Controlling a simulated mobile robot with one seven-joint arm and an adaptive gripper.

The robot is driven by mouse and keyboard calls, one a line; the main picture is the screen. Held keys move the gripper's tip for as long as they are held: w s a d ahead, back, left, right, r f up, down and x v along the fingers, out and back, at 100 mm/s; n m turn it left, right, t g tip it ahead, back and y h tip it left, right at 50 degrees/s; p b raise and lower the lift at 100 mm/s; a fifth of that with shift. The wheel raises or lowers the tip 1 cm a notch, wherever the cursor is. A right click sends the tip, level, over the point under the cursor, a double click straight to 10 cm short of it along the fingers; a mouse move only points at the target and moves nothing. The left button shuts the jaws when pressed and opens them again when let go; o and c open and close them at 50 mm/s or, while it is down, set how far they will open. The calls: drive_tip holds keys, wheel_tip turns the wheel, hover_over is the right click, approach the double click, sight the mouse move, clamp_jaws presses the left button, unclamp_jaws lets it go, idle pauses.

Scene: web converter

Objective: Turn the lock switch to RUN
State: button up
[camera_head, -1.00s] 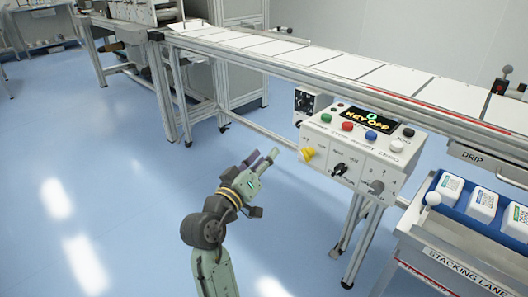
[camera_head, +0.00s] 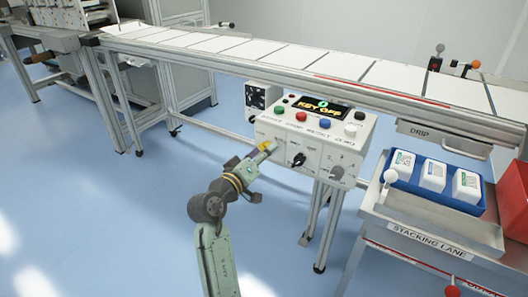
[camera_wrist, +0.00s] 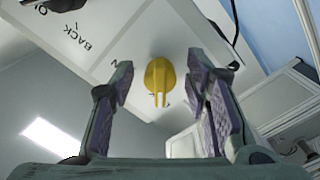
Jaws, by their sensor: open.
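The white control box (camera_head: 345,150) stands under the conveyor, and its display (camera_head: 318,108) reads KEY OFF. A yellow knob (camera_head: 264,146) sits at the left of its front face. A black switch (camera_head: 297,160) is in the middle and a grey lever (camera_head: 336,173) at the right. My gripper (camera_head: 268,150) is at the yellow knob in the head view. In the wrist view the yellow knob (camera_wrist: 159,80) shows between and beyond the open fingers of my gripper (camera_wrist: 160,90), with gaps on both sides. I cannot tell which control is the lock switch.
Red, green, blue, white and black buttons line the box top, such as the red one (camera_head: 301,117). The conveyor (camera_head: 290,75) runs above. A blue tray (camera_head: 413,173) with white packs and the stacking lane (camera_head: 425,237) stand at the right. Floor at the left is clear.

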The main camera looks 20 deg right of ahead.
drive_tip(key=shift+w+d, duration=0.15)
drive_tip(key=shift+d, duration=0.05)
clamp_jaws()
idle(0.5)
